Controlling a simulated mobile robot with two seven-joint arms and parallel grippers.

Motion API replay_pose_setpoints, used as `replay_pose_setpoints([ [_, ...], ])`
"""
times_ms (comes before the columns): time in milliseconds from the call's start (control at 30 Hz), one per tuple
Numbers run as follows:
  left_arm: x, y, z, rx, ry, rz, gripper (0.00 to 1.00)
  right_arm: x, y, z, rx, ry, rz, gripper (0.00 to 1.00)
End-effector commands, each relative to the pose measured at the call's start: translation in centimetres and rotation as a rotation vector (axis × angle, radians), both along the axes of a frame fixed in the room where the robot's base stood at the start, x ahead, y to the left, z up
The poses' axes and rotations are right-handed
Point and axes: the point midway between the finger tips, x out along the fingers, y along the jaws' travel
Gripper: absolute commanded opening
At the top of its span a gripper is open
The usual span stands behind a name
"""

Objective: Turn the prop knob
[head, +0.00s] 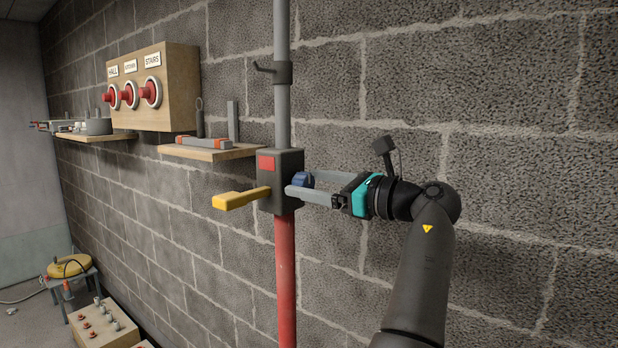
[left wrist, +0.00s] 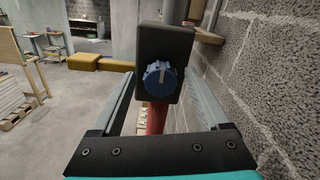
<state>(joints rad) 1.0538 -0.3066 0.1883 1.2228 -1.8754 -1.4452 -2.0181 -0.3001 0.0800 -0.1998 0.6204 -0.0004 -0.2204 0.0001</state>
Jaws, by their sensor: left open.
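The blue prop knob (head: 303,179) sits on the right face of a dark grey box (head: 291,161) on a vertical pole. My left gripper (head: 299,184) reaches in from the right, open, with one finger in front of the knob and one behind it. In the left wrist view the ridged blue knob (left wrist: 160,77) is between the two open fingers, with visible gaps on both sides. A pale line on the knob's face points nearly upright. A yellow lever (head: 240,198) sticks out from the box's left side. My right gripper is not in view.
The pole is grey above the box and red below (head: 285,275). A wooden shelf (head: 215,152) with small parts is left of the pole on the block wall. A wooden panel (head: 178,75) with red buttons is farther left.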

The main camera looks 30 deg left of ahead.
Motion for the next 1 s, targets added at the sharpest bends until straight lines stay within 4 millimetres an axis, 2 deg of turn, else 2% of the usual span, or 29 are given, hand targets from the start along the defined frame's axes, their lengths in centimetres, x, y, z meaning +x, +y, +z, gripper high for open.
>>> replay_pose_setpoints([
  [133,0.09,0.75,0.01,0.0,0.0,-0.002,0.79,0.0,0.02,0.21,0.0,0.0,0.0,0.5],
  [400,0.09,0.83,-0.04,0.0,-0.001,-0.002,0.78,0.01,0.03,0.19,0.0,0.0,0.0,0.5],
  [1000,0.09,0.79,-0.03,0.0,-0.001,-0.001,0.1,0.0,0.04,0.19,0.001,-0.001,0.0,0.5],
])
